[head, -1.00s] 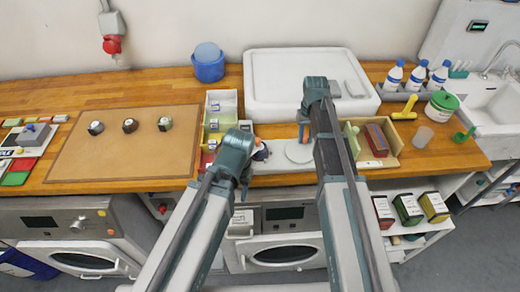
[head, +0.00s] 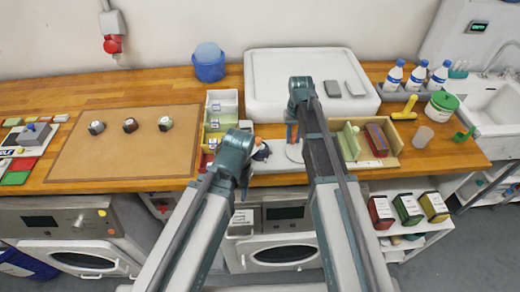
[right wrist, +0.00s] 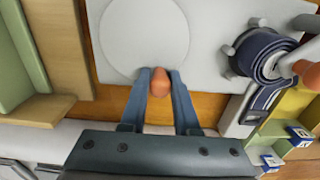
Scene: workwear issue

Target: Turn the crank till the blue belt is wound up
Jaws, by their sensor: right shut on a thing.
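My right gripper (right wrist: 158,85) is shut on an orange knob (right wrist: 159,83) at the near edge of a round pale disc (right wrist: 145,30). In the head view the right gripper (head: 292,132) hides part of the disc (head: 296,152). The dark blue belt (right wrist: 268,58) is coiled beside the disc, on the right in the right wrist view, with a loose length running down from the coil. A second orange knob (right wrist: 308,73) shows beside the coil.
A wooden box (head: 392,146) holding green and red items stands right of the disc. A divided bin (head: 230,105) stands to the left, behind the left gripper. A large white lidded case (head: 280,75) is behind. The brown mat (head: 100,155) has several knobs on it.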

